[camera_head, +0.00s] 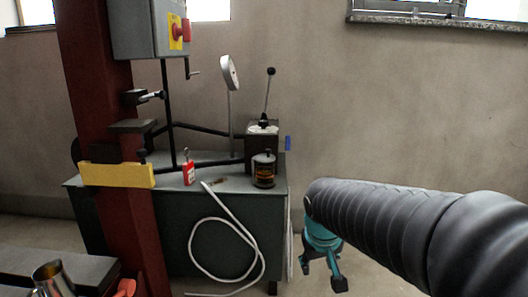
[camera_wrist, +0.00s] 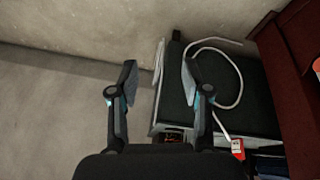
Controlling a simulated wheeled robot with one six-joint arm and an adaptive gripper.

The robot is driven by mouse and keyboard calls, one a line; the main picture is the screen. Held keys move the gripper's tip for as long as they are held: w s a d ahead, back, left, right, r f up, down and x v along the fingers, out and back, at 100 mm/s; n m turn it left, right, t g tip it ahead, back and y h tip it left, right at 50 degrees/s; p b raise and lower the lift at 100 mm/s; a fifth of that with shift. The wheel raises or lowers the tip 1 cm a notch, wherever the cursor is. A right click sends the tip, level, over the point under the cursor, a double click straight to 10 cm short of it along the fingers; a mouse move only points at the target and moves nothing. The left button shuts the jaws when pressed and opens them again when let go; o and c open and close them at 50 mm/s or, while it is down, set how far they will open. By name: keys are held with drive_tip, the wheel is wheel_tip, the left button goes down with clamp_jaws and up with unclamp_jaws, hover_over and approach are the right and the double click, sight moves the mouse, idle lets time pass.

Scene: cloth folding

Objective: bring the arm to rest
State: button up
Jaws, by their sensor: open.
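My gripper (camera_head: 323,274) hangs at the end of my black, sleeved arm in the lower right of the head view, to the right of the workbench. Its teal body and dark fingers point down. In the wrist view my gripper (camera_wrist: 158,85) shows two fingers spread wide apart with nothing between them. No cloth is visible in either view.
A red column (camera_head: 105,120) stands at left. The floor right of the bench is clear.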

drive_tip(key=s+d+r+m+p, duration=0.1)
drive_tip(key=s+d+r+p, duration=0.1)
drive_tip(key=s, duration=0.7)
drive_tip(key=s+d+r+m+t+p, duration=0.1)
drive_tip(key=s+r+p, duration=0.2)
drive_tip(key=s, duration=0.5)
drive_tip(key=shift+s+d+r+y, duration=0.35)
drive_tip(key=shift+s+r+y, duration=0.05)
drive_tip(key=shift+r, duration=0.3)
drive_tip(key=shift+f, duration=0.1)
drive_tip(key=shift+c, duration=0.2)
drive_tip(key=shift+c, duration=0.4)
